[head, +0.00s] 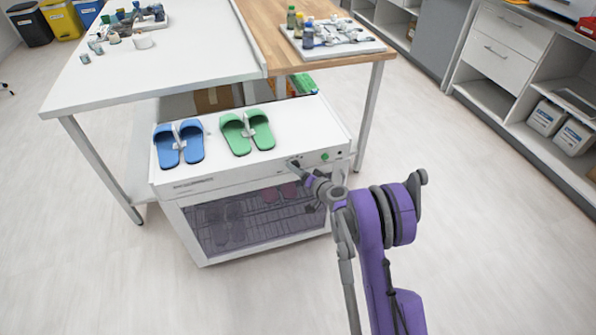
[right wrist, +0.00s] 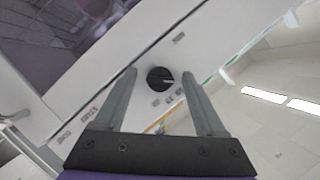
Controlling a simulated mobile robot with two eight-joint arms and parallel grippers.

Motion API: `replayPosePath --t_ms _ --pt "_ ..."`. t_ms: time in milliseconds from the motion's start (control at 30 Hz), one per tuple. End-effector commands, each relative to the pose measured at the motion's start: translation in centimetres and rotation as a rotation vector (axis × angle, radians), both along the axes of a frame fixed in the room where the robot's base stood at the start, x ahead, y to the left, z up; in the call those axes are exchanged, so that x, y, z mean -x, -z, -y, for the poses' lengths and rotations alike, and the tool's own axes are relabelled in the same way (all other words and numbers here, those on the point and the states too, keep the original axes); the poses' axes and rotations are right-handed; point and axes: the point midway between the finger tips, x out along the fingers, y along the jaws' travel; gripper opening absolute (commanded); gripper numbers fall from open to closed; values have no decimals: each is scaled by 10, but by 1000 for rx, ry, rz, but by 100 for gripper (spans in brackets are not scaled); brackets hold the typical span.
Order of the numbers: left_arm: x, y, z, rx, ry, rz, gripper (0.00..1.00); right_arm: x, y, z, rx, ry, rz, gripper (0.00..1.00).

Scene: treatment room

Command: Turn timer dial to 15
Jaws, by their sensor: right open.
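The timer dial (right wrist: 160,79) is a round black knob with a pale pointer mark on the white front panel of the sterilizer cabinet (head: 183,187). Small printed labels sit around it, too blurred to read for sure. My right gripper (right wrist: 160,85) is open, with one finger on each side of the dial in the right wrist view; I cannot tell whether the fingers touch it. In the head view my right gripper (head: 297,168) reaches the right part of the front panel and largely hides the dial. My left gripper is not in view.
Blue slippers (head: 180,143) and green slippers (head: 247,132) lie on the cabinet top. A green button (head: 325,156) is on the panel right of my gripper. A white table (head: 160,60) and a wooden table (head: 290,35) stand behind. The floor in front is clear.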

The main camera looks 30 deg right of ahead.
Motion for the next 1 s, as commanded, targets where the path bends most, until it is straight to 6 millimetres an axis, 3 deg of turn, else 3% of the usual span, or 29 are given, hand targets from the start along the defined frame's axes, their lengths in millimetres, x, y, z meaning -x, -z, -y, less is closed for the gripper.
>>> replayPosePath --t_ms 267,667,1000 --pt "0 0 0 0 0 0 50 -1 0 0 0 0 0 71" --pt "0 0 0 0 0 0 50 -1 0 0 0 0 0 0" --pt "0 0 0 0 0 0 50 -1 0 0 -29 -1 7 0"
